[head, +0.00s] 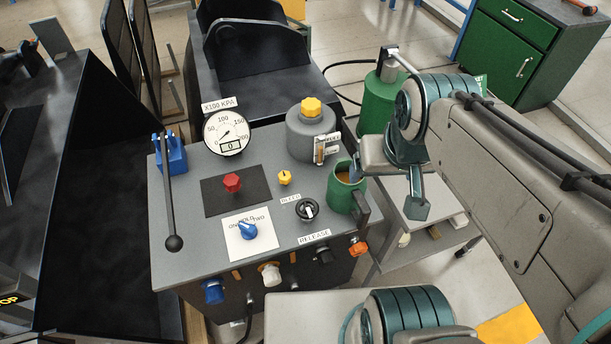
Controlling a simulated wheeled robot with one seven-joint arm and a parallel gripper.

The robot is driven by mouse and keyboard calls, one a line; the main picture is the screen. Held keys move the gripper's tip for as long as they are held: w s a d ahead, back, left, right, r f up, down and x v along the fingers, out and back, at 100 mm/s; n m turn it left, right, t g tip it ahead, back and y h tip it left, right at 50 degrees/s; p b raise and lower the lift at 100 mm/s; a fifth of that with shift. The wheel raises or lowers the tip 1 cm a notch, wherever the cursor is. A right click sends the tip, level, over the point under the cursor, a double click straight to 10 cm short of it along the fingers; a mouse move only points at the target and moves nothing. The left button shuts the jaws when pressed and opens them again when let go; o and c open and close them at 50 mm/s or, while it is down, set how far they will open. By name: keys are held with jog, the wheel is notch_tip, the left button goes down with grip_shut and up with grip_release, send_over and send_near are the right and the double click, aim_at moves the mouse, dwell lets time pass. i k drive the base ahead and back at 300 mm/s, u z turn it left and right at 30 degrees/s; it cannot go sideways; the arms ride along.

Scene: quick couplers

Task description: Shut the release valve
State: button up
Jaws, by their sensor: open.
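The release valve (307,209) is a round black knob with a white pointer mark, on the front right of the grey panel's top (190,265). A white RELEASE label (314,236) lies just in front of it. The mark runs roughly front to back; I cannot tell from it whether the valve is open or shut. My gripper (388,190) is open and empty, to the right of the panel and above its level. Its left finger appears beside the green mug, and the mug stands between it and the knob in the picture. I cannot tell whether finger and mug touch.
The green mug (340,196) stands close right of the knob. Nearby are a yellow bleed knob (285,177), a blue selector (247,230), a red knob (232,183), a grey bottle (309,137) and a gauge (226,131) showing 0. A black-balled lever (170,205) stands left.

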aim_at(306, 214)
jog(key=z, duration=0.5)
jog(key=k, duration=1.2)
jog(key=u, duration=0.55)
jog(key=i, duration=0.85)
jog(key=u, duration=0.8)
jog(key=i, duration=0.25)
jog(key=u, duration=0.15)
